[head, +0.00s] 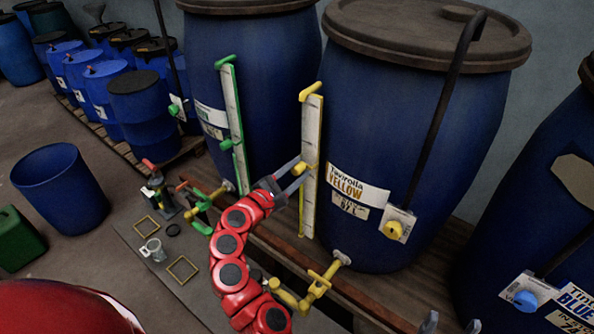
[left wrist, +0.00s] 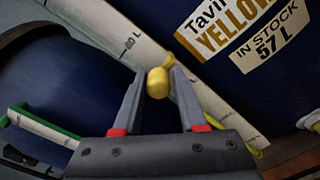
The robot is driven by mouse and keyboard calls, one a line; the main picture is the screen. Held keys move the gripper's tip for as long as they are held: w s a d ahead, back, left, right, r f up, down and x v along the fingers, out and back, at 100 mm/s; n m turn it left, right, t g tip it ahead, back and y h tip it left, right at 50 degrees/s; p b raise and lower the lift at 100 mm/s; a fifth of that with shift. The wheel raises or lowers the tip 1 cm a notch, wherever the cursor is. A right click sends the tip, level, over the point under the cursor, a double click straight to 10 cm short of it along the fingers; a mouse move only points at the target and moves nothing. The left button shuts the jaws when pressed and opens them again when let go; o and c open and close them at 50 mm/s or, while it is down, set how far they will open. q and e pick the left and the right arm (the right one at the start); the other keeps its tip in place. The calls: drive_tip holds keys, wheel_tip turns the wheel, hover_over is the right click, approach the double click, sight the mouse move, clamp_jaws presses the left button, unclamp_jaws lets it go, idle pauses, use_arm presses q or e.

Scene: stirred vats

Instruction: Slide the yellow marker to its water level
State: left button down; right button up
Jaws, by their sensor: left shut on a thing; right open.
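The yellow marker (head: 299,169) is a small rounded knob on the white yellow-edged scale (head: 313,130), which stands upright in front of the blue yellow-labelled vat (head: 420,120). My left gripper (head: 297,177) is shut on the marker; in the left wrist view the marker (left wrist: 158,83) sits between the two fingertips. The scale (left wrist: 105,28) there shows an 80 L mark. The vat's label (left wrist: 270,40) reads YELLOW, IN STOCK 57 L. My right gripper (head: 450,324) shows only its fingertips at the bottom edge, apart and empty.
A green scale (head: 232,110) with a green marker (head: 226,145) stands left, by another blue vat (head: 255,60). A yellow tap (head: 318,285) juts out low in front. A blue-labelled vat (head: 530,220) stands right. A grey mat (head: 150,235) holds small items.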

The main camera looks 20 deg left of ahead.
sight(309, 179)
use_arm(q)
wheel_tip(309, 179, down, 8)
drive_tip(key=b, duration=0.6)
drive_tip(key=shift+r, duration=0.3)
drive_tip(key=c, duration=0.6)
unclamp_jaws()
drive_tip(key=shift+s, duration=0.1)
